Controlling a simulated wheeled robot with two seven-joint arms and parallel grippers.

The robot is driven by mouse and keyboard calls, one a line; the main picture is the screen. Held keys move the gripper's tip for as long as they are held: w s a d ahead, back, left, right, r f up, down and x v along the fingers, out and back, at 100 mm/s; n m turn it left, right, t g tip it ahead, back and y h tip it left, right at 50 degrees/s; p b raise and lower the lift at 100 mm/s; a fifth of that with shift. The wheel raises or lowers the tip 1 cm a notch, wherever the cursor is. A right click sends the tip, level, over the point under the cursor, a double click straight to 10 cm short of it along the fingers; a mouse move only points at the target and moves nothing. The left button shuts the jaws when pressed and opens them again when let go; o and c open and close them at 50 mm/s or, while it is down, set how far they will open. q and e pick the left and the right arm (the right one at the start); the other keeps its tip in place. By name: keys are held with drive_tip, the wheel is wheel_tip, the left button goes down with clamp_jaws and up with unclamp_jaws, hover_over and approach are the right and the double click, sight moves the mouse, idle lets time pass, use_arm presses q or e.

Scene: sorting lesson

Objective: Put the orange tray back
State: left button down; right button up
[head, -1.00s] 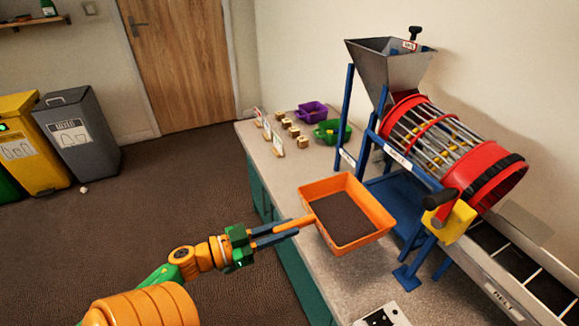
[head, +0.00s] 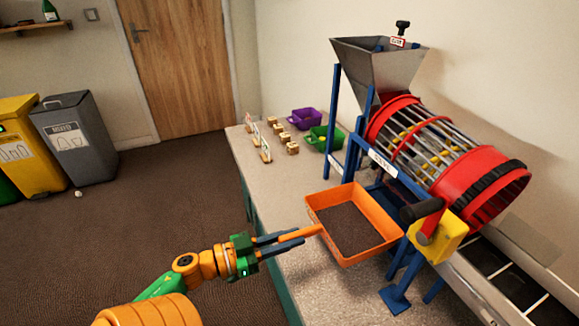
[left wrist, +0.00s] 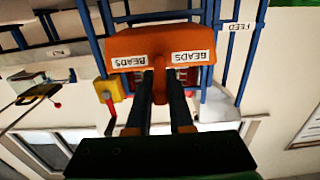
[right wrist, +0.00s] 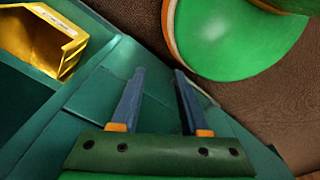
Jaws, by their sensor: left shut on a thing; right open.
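The orange tray (head: 366,256) is in the middle of the head view, level-looking, with a dark grainy inside. It is over the counter at the foot of the sorting machine (head: 400,183); I cannot tell whether it touches the counter. My left gripper (head: 299,237) is shut on the tray's orange handle. In the left wrist view the tray (left wrist: 132,43) carries two BEADS labels, and the left gripper's fingers (left wrist: 160,88) are on either side of the handle. My right gripper (right wrist: 158,82) is open and empty in the right wrist view, away from the tray.
A purple tray (head: 306,120) and a green tray (head: 323,140) stand farther back on the counter (head: 285,185). Small wooden blocks and cards lie left of them. A yellow crank mount (head: 441,240) and blue legs are close right of the orange tray. Bins (head: 78,140) stand far left.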

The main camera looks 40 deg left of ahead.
sight(323, 235)
use_arm(q)
drive_tip(key=shift+f+b+x, duration=0.15)
drive_tip(key=shift+b+x, duration=0.45)
drive_tip(key=shift+x, duration=1.55)
drive_tip(key=shift+f+b+x, duration=0.15)
drive_tip(key=shift+b+x, duration=0.45)
drive_tip(key=shift+x, duration=1.55)
drive_tip(key=x, duration=0.3)
drive_tip(key=shift+w+d+r+p, duration=0.1)
drive_tip(key=shift+d+p, duration=0.05)
drive_tip(key=shift+p, duration=0.15)
drive_tip(key=shift+x, duration=2.55)
drive_tip(key=shift+f, duration=0.25)
drive_tip(key=shift+f, duration=0.2)
drive_tip(key=c, duration=0.7)
unclamp_jaws()
drive_tip(key=shift+c, duration=0.2)
